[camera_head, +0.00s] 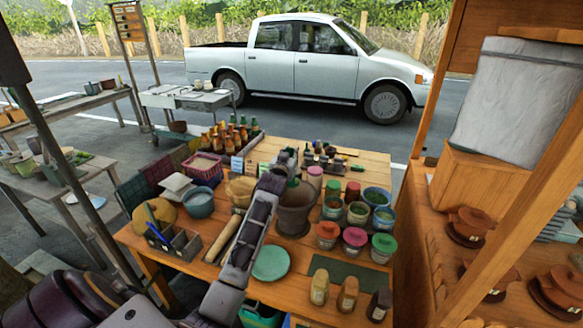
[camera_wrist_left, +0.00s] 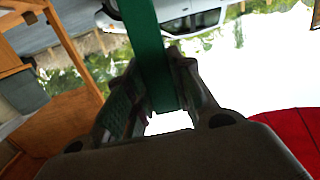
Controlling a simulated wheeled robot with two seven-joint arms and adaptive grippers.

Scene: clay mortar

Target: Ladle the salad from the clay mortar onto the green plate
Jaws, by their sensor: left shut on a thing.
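The clay mortar (camera_head: 295,222) stands upright on the wooden table, partly hidden behind my left arm. Something green shows at its mouth, but I cannot tell whether it is salad. The round green plate (camera_head: 271,262) lies flat in front of the mortar and looks empty. My left gripper (camera_head: 287,160) is above and behind the mortar's mouth in the head view. In the left wrist view my left gripper (camera_wrist_left: 158,95) is shut on a flat green handle (camera_wrist_left: 148,45), seemingly the ladle's. The ladle's bowl is not clearly visible. My right gripper is not in view.
Lidded jars (camera_head: 355,237) and bowls crowd the table right of the mortar. A wooden stick (camera_head: 222,240) and a dark caddy (camera_head: 180,243) lie left of the plate. Small shakers (camera_head: 347,293) stand at the front right. A wooden stall (camera_head: 480,190) borders the right side.

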